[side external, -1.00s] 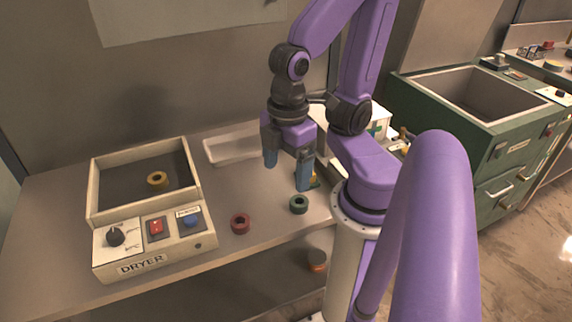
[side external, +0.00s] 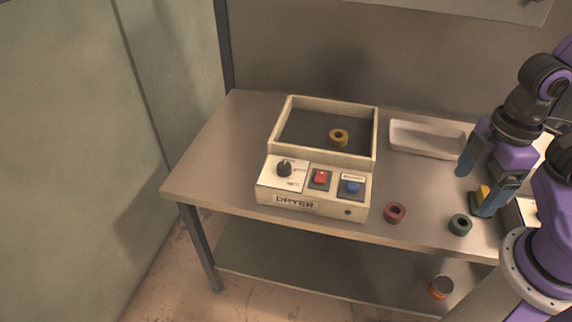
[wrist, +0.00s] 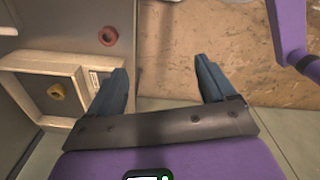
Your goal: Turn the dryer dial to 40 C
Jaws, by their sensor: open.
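The cream dryer (side external: 318,212) stands on the bench, with its black dial (side external: 285,168) on a white plate at the left of the front panel. The dial's marks are too small to read. A red switch (side external: 320,177) and a blue button (side external: 352,187) sit to its right. My gripper (side external: 474,190) is open and empty over the bench, well right of the dryer and apart from the dial. In the wrist view my two blue fingers (wrist: 162,66) are spread wide, with the dryer tray (wrist: 25,62) at the left; I cannot make out the dial there.
A yellow ring (side external: 339,136) lies in the dryer tray. A red ring (side external: 395,212) and a green ring (side external: 460,224) lie on the bench between dryer and gripper. A pale tray (side external: 428,138) stands behind. Bench left of the dryer is clear.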

